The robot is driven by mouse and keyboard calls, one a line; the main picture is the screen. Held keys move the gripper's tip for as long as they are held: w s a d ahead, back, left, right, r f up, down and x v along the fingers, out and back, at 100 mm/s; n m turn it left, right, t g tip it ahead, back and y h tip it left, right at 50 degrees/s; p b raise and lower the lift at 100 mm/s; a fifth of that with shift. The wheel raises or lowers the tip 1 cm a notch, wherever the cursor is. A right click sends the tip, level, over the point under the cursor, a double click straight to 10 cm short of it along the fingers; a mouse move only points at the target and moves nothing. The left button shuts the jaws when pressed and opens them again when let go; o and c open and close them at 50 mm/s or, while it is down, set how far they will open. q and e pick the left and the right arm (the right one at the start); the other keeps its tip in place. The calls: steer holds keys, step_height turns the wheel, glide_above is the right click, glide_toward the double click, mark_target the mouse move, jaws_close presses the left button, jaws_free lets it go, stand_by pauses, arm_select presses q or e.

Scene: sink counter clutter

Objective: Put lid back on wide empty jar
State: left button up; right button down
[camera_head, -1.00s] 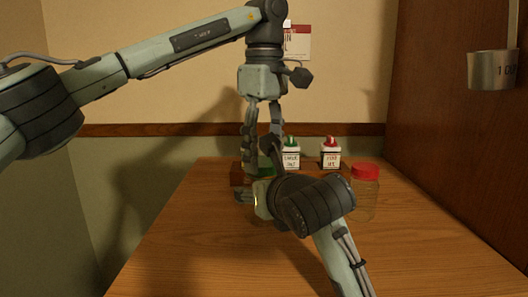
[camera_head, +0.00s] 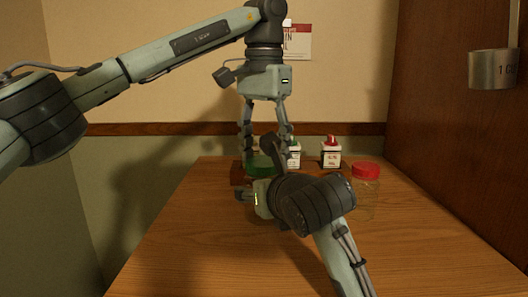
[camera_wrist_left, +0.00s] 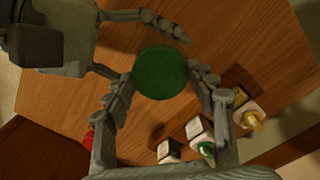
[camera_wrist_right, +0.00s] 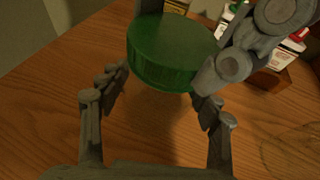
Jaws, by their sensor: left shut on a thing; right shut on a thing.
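A round green lid (camera_head: 260,163) is level between the fingers of my left gripper (camera_head: 264,150), which reaches down from above and is shut on it. The lid also shows from above in the left wrist view (camera_wrist_left: 162,72) and from the side in the right wrist view (camera_wrist_right: 168,52). My right gripper (camera_wrist_right: 160,103) is lower, its fingers on either side of the space just under the lid. The wide jar there is clear and hard to make out. My right arm hides most of it in the head view. I cannot tell whether lid and rim are seated together.
A clear jar with a red lid (camera_head: 366,170) stands to the right. White containers with a green top (camera_head: 293,157) and a red top (camera_head: 331,156) stand at the back. A metal measuring cup (camera_head: 493,70) hangs at upper right. The front table is clear.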

arm_select(q)
steer(key=o, duration=0.7)
steer(key=shift+o, duration=0.2)
steer(key=shift+r, duration=0.1)
steer(key=shift+r, duration=2.2)
steer(key=shift+n, duration=0.3)
steer(key=shift+c, duration=0.3)
